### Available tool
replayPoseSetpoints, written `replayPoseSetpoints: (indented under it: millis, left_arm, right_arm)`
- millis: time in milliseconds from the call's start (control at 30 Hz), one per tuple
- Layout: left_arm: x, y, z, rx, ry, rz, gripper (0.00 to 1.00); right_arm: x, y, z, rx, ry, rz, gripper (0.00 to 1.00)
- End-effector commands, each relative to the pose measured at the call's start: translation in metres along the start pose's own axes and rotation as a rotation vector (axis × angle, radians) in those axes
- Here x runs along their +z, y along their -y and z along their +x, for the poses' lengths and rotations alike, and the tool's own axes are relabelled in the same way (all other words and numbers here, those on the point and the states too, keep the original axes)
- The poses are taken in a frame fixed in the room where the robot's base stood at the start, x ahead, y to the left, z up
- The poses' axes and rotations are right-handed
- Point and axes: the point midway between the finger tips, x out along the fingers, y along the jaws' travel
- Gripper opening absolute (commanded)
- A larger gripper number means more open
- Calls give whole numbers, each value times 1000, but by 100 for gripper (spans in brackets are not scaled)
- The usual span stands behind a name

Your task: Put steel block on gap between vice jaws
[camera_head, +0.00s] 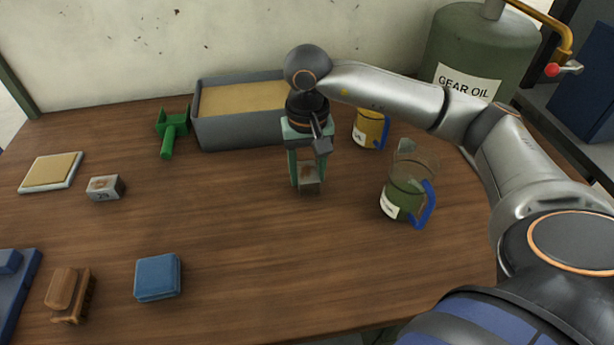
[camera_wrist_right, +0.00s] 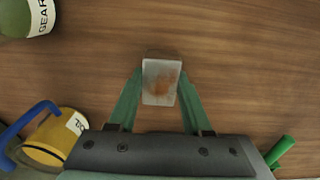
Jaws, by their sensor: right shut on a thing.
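My right gripper (camera_head: 306,172) reaches down over the middle of the table, its green fingers shut on a steel block (camera_head: 308,187). In the right wrist view the block (camera_wrist_right: 161,81) is grey with a rusty brown patch, between the fingertips (camera_wrist_right: 160,95). I cannot tell whether it touches the table. A blue metal piece (camera_head: 17,295), perhaps part of the vice, is cut off at the lower left edge; no gap between jaws is visible. A second small grey block (camera_head: 105,187) with a dark mark lies at the left. My left gripper is not in view.
A sand-filled grey bin (camera_head: 235,131) and a green scoop (camera_head: 168,135) are behind. A yellow jug (camera_head: 369,130) and a green-filled jug (camera_head: 401,195) stand right of the gripper. A blue cloth (camera_head: 158,277) and a wooden brush (camera_head: 68,293) lie in front.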

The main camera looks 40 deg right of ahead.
Motion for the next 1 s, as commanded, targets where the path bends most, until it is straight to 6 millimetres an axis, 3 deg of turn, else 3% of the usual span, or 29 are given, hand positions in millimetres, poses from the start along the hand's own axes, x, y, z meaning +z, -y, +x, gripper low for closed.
replayPoseSetpoints:
  millis: [167,567,600,833,1000]
  left_arm:
    - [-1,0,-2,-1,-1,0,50]
    - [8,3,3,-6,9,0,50]
    - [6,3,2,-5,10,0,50]
    - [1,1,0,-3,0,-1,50]
    - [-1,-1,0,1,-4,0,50]
  right_arm:
    - [1,1,17,-3,0,-2,0]
    - [1,2,23,-4,-2,-2,0]
    - [1,1,23,-2,1,-2,53]
    - [1,1,22,-1,1,-2,79]
    - [1,1,22,-1,1,-2,80]
